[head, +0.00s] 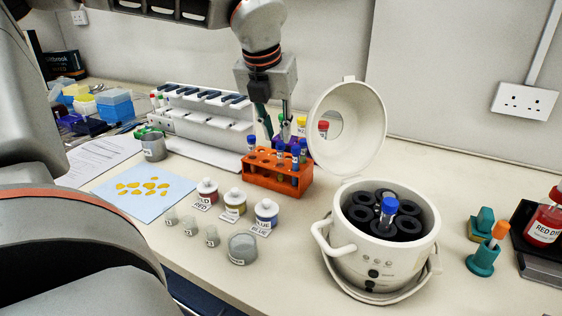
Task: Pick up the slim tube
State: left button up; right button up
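Several slim tubes with blue caps, one of them at the rack's right end (303,146), stand in an orange rack (272,184) at the middle of the bench. Another blue-capped tube (389,208) stands upright in the open centrifuge (376,266). I cannot tell which one is the task's slim tube. My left gripper (277,132) points down over the back of the orange rack. Its fingers are apart, with no tube clearly held between them. The fingers partly hide the tubes behind. My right gripper is not in view.
Behind the rack stand tubes with green, yellow (302,122) and red (323,127) caps. The centrifuge lid (357,125) stands raised right of my gripper. Small dye jars (266,213) sit in front of the rack. A white pipette stand (205,120) is left. Bare bench lies behind the centrifuge.

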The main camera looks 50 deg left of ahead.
aim_at(280, 144)
pick_arm(q)
jog(key=x, duration=0.3)
jog(key=c, duration=0.5)
